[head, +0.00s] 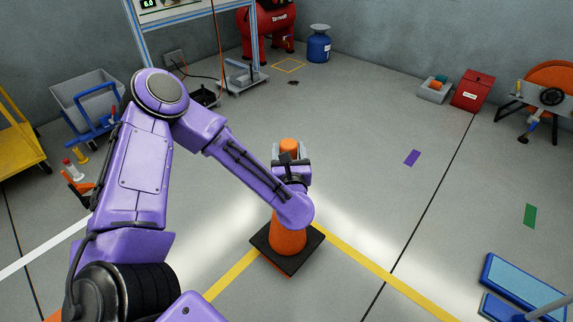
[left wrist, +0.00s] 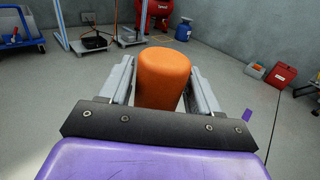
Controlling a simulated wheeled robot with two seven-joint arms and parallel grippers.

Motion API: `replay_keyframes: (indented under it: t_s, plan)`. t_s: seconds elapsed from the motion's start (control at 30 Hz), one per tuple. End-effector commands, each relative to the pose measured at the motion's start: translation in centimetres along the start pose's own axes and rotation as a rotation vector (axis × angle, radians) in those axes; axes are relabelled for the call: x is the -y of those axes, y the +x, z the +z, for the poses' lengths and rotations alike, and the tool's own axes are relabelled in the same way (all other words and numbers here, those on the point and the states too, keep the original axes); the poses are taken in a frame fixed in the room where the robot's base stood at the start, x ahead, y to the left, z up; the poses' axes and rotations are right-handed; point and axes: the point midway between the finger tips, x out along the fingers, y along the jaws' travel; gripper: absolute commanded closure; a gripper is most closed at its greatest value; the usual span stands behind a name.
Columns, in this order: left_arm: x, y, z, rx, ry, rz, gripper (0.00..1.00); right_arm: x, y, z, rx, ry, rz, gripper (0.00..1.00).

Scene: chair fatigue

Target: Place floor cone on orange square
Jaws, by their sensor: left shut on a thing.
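The orange floor cone (head: 288,238) has a dark square base (head: 265,240) and looks upright where the yellow floor lines meet. My left gripper (head: 290,158) is shut on the cone near its top. In the left wrist view the rounded orange cone top (left wrist: 164,78) stands between the two fingers. My arm hides the cone's middle. A thin orange edge (head: 277,270) shows below the base's front left side; I cannot tell if it is the orange square, or whether the base touches the floor. My right gripper is not in view.
Yellow floor lines (head: 385,277) run out from the cone. A blue platform (head: 522,284) is at lower right. A grey cart (head: 88,98) and yellow trolley (head: 18,140) stand left. A red box (head: 472,90) is at the back right. Floor right of the cone is mostly clear.

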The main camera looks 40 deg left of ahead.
Motion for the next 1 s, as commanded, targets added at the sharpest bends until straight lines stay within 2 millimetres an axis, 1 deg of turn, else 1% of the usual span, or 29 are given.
replay_keyframes:
  t_s: [0.03, 0.17, 0.23, 0.4, 0.47, 0.7, 0.83, 0.87, 0.9, 0.93, 1.0]
  plan:
    - [0.0, 0.3, -0.5, 0.001, -0.002, 0.000, 1.00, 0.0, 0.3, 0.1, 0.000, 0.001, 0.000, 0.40]
    - [-0.1, 0.8, -0.9, 0.002, -0.003, -0.001, 1.00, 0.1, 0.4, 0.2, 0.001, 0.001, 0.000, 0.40]
    - [-0.2, 1.2, -1.5, 0.001, -0.002, 0.000, 1.00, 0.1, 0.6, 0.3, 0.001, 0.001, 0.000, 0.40]
    - [-0.2, 1.4, -4.0, 0.002, -0.001, -0.002, 1.00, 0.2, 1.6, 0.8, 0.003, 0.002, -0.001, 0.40]
    - [-0.2, 1.3, -4.5, 0.002, -0.002, -0.003, 1.00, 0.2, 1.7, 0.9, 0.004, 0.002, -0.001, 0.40]
    - [-0.2, 1.3, -4.5, 0.003, -0.003, -0.002, 1.00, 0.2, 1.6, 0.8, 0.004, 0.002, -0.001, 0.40]
    - [-0.2, 1.3, -4.9, 0.003, -0.003, -0.002, 1.00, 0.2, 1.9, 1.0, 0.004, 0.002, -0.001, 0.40]
    - [-0.3, 1.3, -4.9, 0.001, -0.002, -0.001, 0.31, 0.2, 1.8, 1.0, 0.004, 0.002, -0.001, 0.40]
    - [-0.3, 1.3, -4.8, 0.001, -0.001, -0.001, 0.18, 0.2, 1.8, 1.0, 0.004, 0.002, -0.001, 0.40]
    - [-0.3, 1.3, -4.8, 0.001, -0.001, -0.001, 0.12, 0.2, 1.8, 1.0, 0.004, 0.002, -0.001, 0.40]
    - [-0.3, 1.3, -4.8, 0.001, -0.001, -0.001, 0.12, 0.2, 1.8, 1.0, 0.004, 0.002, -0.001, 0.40]
